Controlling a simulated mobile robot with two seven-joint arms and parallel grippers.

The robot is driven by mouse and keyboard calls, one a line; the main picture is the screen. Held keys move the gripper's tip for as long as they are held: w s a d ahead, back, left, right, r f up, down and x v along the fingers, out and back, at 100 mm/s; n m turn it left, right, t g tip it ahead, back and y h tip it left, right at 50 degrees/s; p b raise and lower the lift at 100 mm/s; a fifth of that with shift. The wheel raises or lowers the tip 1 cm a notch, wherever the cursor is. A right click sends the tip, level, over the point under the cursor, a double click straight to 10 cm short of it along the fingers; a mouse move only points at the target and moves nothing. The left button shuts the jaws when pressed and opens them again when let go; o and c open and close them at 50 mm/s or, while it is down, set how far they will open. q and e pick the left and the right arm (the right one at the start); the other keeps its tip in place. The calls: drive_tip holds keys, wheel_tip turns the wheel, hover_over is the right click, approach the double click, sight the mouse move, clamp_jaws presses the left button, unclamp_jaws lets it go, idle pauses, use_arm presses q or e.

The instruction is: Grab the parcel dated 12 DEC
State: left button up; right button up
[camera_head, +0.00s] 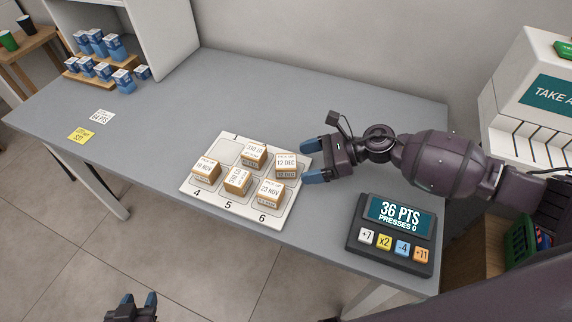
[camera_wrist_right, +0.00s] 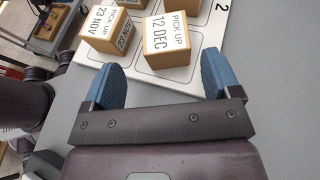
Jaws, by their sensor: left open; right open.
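The parcel dated 12 DEC (camera_head: 287,165) is a small tan box with a white label at the right side of the white numbered board (camera_head: 222,205). It also shows in the right wrist view (camera_wrist_right: 167,48), just ahead of the fingers. My right gripper (camera_head: 311,160) comes in from the right, open and empty, with its blue fingertips close to the parcel's right side. In its wrist view the open fingers (camera_wrist_right: 158,62) point towards the 12 DEC parcel. My left gripper (camera_head: 136,305) is open and empty at the bottom edge, away from the board.
Several other parcels share the board, with the 23 NOV parcel (camera_head: 271,192) close by. A dark keypad (camera_head: 391,235) reading 36 PTS stands at the right. Blue boxes (camera_head: 104,68) sit at the far left. The counter (camera_head: 180,110) left of the board is mostly clear.

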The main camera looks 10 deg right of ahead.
sight(294, 161)
drive_tip(key=x, duration=0.2)
drive_tip(key=w+x, duration=0.1)
drive_tip(key=x, duration=0.1)
drive_tip(key=shift+a+f, duration=0.25)
drive_tip(key=shift+a, duration=0.25)
drive_tip(key=shift+c, duration=0.2)
drive_tip(key=c, duration=1)
